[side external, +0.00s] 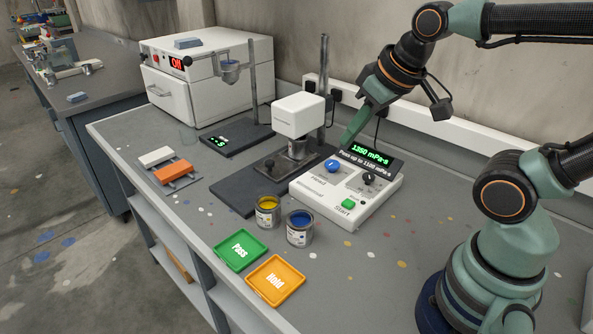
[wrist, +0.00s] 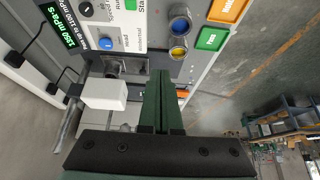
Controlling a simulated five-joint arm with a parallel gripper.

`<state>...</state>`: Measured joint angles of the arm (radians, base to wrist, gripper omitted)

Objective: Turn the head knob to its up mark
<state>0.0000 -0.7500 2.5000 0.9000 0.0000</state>
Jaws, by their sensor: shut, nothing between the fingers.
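The control box (side external: 310,190) carries a round blue knob (side external: 332,166) beside the word "Head"; this knob also shows in the wrist view (wrist: 105,44). Its exact pointing direction is too small to read. A black knob (side external: 368,178) and a green Start button (side external: 348,203) sit on the same panel. The display (side external: 370,155) reads 1350 mPa·s, with "Pass up to 1100 mPa·s" below. The white head (side external: 298,118) stands over a metal cup (side external: 297,148). My gripper (side external: 350,138) is shut and empty, above the back of the box, apart from the blue knob.
Open yellow (side external: 267,212) and blue (side external: 300,229) paint cans stand in front of the box, near the green Pass tray (side external: 240,250) and orange Hold tray (side external: 275,280). A pole (side external: 323,90) rises behind the head. A white oven (side external: 208,75) stands at back left.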

